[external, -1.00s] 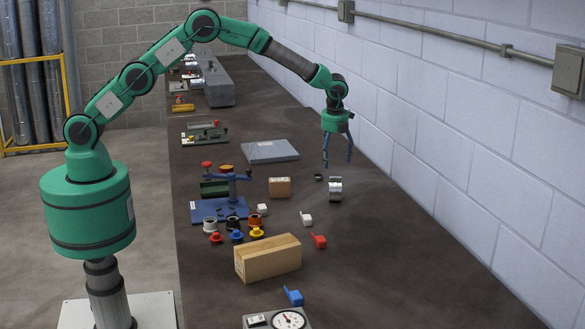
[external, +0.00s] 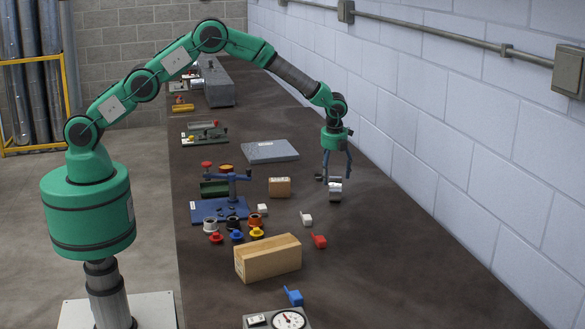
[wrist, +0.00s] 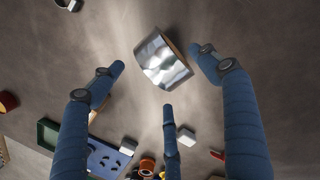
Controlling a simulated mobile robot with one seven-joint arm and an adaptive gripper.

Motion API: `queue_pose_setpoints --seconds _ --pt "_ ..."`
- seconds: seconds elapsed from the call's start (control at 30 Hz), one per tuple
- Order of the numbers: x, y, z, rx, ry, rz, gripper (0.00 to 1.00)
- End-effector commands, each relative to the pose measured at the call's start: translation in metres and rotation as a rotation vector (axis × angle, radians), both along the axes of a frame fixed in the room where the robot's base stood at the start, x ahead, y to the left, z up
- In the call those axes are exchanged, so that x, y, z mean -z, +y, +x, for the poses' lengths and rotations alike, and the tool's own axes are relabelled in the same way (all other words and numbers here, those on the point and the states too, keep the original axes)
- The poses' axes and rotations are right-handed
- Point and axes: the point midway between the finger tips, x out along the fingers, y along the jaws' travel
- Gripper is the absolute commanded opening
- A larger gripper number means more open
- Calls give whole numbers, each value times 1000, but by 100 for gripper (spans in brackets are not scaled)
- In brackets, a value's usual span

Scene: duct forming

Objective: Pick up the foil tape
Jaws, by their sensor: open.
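The foil tape (external: 335,191) is a shiny silver roll on the dark bench, near the wall side. In the wrist view the foil tape (wrist: 162,62) lies on its side, with a tan inner edge showing at its right. My gripper (external: 336,177) is open, pointing down just above and behind the roll. In the wrist view my gripper (wrist: 160,75) shows three blue fingers spread around the roll, one on the left, one on the right and one below. The fingers look apart from the tape, and nothing is held.
A small dark ring (external: 319,177) lies just left of the gripper. A small cardboard box (external: 280,187), a white piece (external: 306,219) and a red piece (external: 319,241) are nearby. A wooden block (external: 268,258) stands in front. The bench to the right is clear up to the wall.

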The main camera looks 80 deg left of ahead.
Motion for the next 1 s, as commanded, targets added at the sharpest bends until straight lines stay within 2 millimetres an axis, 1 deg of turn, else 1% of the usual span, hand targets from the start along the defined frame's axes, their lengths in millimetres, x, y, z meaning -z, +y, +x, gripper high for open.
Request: queue_pose_setpoints --seconds 0.03,0.13,0.53,0.67,1.0 --pt "6 1 0 0 2 1 76" --pt "11 2 0 0 1 0 76" --pt "14 2 1 0 0 0 76" --pt "18 3 1 0 0 0 76" --pt "51 7 2 1 2 1 76"
